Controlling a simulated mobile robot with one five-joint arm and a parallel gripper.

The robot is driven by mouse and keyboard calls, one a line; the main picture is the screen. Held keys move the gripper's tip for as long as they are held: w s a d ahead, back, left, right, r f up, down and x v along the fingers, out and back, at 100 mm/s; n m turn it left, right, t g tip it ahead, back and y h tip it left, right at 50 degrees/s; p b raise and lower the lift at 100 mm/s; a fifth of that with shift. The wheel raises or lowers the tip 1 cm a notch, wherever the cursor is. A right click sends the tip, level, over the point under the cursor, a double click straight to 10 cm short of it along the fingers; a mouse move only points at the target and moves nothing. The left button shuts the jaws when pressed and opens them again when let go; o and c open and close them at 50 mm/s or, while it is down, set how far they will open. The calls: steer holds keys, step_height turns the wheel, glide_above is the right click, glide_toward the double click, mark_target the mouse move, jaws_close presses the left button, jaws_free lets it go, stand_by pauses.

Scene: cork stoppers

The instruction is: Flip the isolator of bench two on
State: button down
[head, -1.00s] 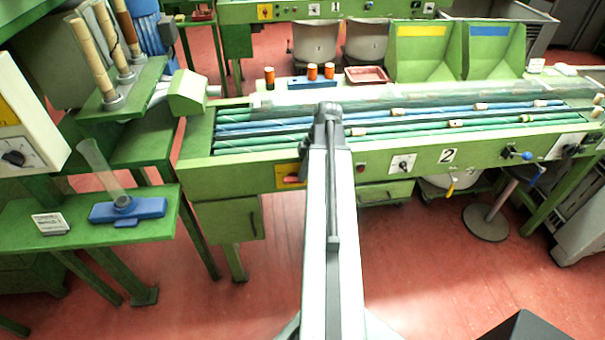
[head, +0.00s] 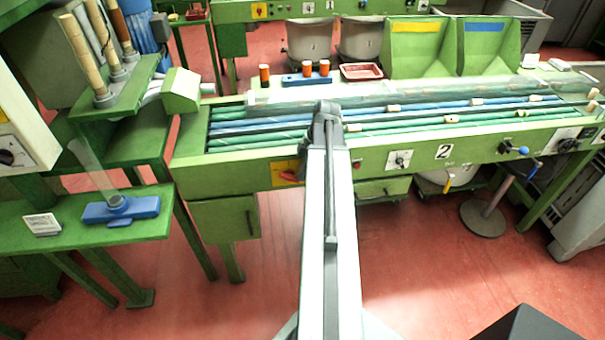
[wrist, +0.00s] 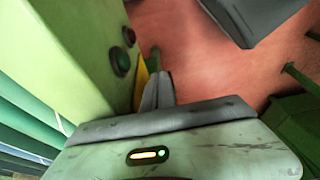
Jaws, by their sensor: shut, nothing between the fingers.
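Bench two (head: 375,160) is the long green bench with a "2" plate (head: 445,152) on its front. Its isolator is a red handle (head: 288,177) on a yellow plate (head: 280,168), just left of my arm in the head view. The handle looks slanted, its right end higher. In the wrist view a yellow plate edge (wrist: 141,88) shows beside my gripper (wrist: 158,80), which is shut and empty, its fingers close to the bench front. The handle is hidden there, and I cannot tell whether the fingers touch it. In the head view my gripper is hidden by the arm.
A grey knob (head: 400,160) and blue-tipped lever (head: 522,151) are further right. A side table with a blue holder (head: 120,210) stands left. The red floor in front is open.

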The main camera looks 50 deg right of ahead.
steer(key=shift+r+p, duration=0.8)
steer(key=shift+r, duration=0.1)
steer(key=p+v, duration=1.3)
steer(key=shift+w+a+r+p, duration=0.3)
steer(key=shift+w+a+r, duration=0.05)
steer(key=shift+r, duration=0.1)
